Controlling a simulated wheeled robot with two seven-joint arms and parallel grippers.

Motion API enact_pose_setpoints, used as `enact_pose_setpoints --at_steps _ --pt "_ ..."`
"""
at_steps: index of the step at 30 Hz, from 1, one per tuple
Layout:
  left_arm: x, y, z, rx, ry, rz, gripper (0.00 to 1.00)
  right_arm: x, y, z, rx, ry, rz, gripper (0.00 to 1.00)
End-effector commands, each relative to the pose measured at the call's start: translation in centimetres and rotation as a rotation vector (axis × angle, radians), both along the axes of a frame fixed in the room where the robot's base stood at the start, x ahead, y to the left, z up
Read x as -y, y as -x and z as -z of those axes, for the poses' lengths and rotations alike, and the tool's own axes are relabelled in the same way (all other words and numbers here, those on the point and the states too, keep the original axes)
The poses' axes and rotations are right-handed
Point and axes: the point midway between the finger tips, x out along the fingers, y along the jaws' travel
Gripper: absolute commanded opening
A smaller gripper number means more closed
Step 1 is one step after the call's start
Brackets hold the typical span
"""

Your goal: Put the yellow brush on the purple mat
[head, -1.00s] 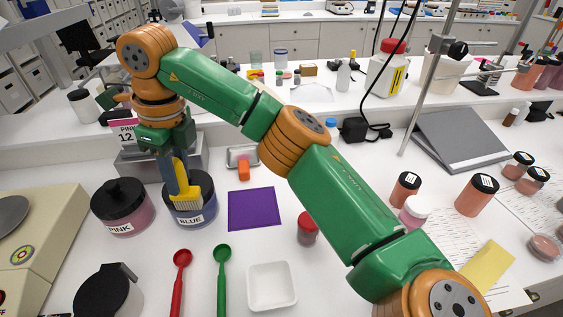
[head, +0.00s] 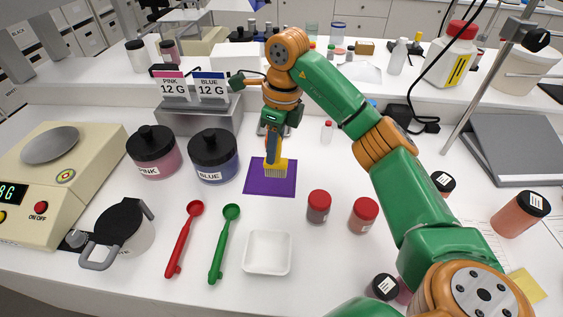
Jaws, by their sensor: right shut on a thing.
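The yellow brush (head: 275,166) is upright in my right gripper (head: 273,149), with its bristles pointing down. The gripper is shut on the brush's handle, and its fingers hide part of it. The purple mat (head: 260,186) lies flat on the white bench. The bristles are over the back right part of the mat. I cannot tell whether they touch it or hang just above. My left gripper is not in view.
The blue jar (head: 214,160) and pink jar (head: 152,155) stand left of the mat. A white tray (head: 267,252), a green spoon (head: 223,245) and a red spoon (head: 184,240) lie in front. Red-capped jars (head: 318,207) stand to the right.

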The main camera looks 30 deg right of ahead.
Motion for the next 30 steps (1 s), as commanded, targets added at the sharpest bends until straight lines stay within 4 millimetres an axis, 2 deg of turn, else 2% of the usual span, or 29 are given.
enact_pose_setpoints --at_steps 5,6,10,20,21,24,30 --pt "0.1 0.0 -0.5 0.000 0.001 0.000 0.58 1.6 0.1 1.8 -0.003 0.001 0.002 0.00" --pt "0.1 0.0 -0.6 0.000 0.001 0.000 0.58 1.8 0.2 2.7 -0.004 0.001 0.000 0.00" --pt "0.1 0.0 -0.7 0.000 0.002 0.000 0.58 1.7 0.2 4.8 -0.002 0.001 -0.002 0.00" --pt "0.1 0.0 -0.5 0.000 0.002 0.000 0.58 1.7 0.1 5.3 0.000 0.000 -0.001 0.00" --pt "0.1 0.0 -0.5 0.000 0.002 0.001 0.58 1.7 0.1 5.3 0.000 0.000 -0.001 0.36" --pt "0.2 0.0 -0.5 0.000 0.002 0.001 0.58 1.6 0.1 5.3 0.000 0.000 -0.001 0.61" --pt "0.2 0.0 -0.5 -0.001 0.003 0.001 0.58 1.6 0.1 5.3 0.001 -0.001 -0.001 0.61"
